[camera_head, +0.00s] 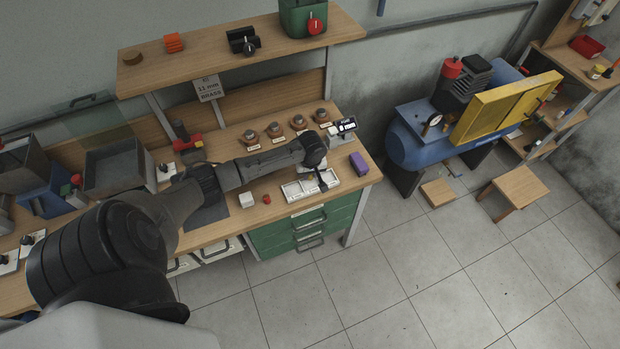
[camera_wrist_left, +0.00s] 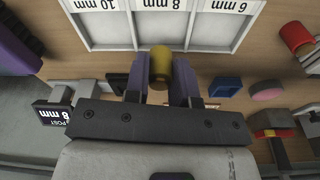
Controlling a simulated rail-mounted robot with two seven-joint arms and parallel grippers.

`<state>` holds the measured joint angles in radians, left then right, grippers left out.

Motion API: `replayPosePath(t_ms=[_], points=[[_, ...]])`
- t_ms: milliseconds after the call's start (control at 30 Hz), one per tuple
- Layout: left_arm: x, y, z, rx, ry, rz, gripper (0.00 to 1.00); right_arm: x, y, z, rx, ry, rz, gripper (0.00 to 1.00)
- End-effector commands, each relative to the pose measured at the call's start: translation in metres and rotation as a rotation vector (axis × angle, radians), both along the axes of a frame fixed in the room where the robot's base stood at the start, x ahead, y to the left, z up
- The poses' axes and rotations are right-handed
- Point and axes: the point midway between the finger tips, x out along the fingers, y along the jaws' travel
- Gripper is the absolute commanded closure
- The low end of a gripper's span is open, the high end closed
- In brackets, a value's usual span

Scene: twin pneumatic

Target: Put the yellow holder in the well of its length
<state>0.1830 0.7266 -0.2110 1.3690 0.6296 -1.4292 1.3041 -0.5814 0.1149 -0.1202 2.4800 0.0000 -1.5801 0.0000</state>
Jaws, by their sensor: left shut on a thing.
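The yellow holder (camera_wrist_left: 161,62) is a short cylinder, seen in the left wrist view between the two fingers of my left gripper (camera_wrist_left: 160,76). The fingers are shut on it. The white tray (camera_wrist_left: 160,45) lies just beyond the holder, with wells labelled 10 mm, 8 mm and 6 mm, upside down in this view. The holder appears in front of the 8 mm well's edge; its height above the bench is unclear. In the head view my left gripper (camera_head: 321,178) is over the tray (camera_head: 292,190), and I cannot make out the holder. My right gripper is not in view.
A small display (camera_head: 347,124) reads 8 mm; a hanging sign (camera_head: 207,87) reads 11 mm. A purple block (camera_head: 358,164) stands right of the tray. A red piece (camera_head: 266,198) and white block (camera_head: 247,199) stand left. Several round knobs (camera_head: 276,130) line the bench behind.

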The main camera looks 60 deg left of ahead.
Motion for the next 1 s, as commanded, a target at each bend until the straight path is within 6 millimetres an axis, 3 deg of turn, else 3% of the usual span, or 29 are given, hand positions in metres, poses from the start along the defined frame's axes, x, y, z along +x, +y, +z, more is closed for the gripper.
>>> replayPosePath(t_ms=[300, 833, 867, 1000], points=[[0.000, 0.000, -0.036, -0.001, 0.001, 0.000, 1.00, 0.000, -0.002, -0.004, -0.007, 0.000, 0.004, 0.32], [0.000, -0.001, -0.043, -0.001, 0.001, 0.000, 1.00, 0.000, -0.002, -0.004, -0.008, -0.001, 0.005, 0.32], [0.000, 0.000, -0.043, 0.000, 0.001, 0.000, 0.74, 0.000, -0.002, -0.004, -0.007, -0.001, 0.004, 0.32], [0.000, 0.000, -0.043, 0.000, 0.001, 0.000, 0.61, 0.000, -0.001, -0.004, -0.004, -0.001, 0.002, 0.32]])
